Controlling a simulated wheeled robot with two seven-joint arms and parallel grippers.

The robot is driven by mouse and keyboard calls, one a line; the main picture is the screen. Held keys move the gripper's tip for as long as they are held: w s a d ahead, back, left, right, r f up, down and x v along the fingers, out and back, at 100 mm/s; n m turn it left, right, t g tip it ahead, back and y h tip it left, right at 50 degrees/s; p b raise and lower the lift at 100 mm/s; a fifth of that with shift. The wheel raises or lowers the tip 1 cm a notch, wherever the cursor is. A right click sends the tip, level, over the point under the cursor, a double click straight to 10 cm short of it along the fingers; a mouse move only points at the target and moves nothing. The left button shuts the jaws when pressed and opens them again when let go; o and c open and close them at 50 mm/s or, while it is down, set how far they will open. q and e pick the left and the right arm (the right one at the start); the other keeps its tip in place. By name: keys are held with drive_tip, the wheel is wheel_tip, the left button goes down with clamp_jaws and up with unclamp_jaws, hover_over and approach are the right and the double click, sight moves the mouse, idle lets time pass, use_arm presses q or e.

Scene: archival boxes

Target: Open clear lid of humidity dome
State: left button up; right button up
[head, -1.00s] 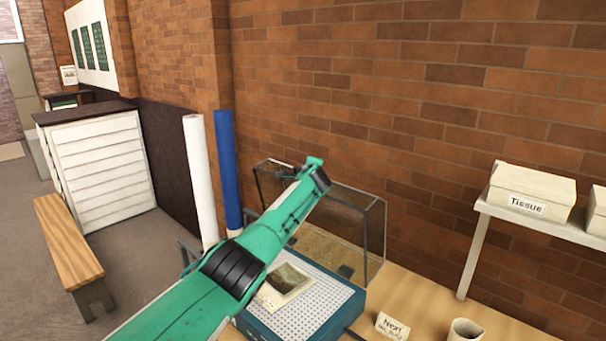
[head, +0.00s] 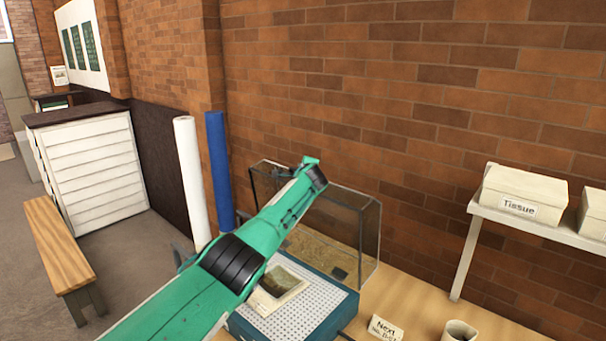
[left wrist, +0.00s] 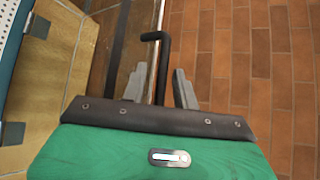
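The humidity dome's clear lid (head: 345,222), a dark-edged transparent box, stands raised at the back of the blue-sided base (head: 310,323) with its white perforated top. A brown sheet (head: 280,288) lies on that top. My left gripper (head: 312,162) is at the lid's upper edge in the head view; its fingers are hard to see there. In the left wrist view, my left gripper (left wrist: 158,86) has its fingers apart, with a black bent handle (left wrist: 162,62) between them. Gaps show beside the handle. My right gripper is not in view.
A brick wall (head: 420,150) rises behind the wooden table (head: 410,295). White and blue rolls (head: 219,170) stand left of the dome. A small card (head: 385,328) and a cup (head: 460,331) are at the right, below a shelf with a Tissue box (head: 523,195).

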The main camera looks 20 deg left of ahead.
use_arm(q)
drive_tip(key=shift+s+f, duration=0.1)
drive_tip(key=shift+f, duration=0.05)
drive_tip(key=shift+v, duration=1.2)
drive_tip(key=b+v, duration=0.3)
drive_tip(key=v, duration=0.8)
drive_tip(key=shift+b, duration=0.3)
drive_tip(key=shift+d, duration=0.15)
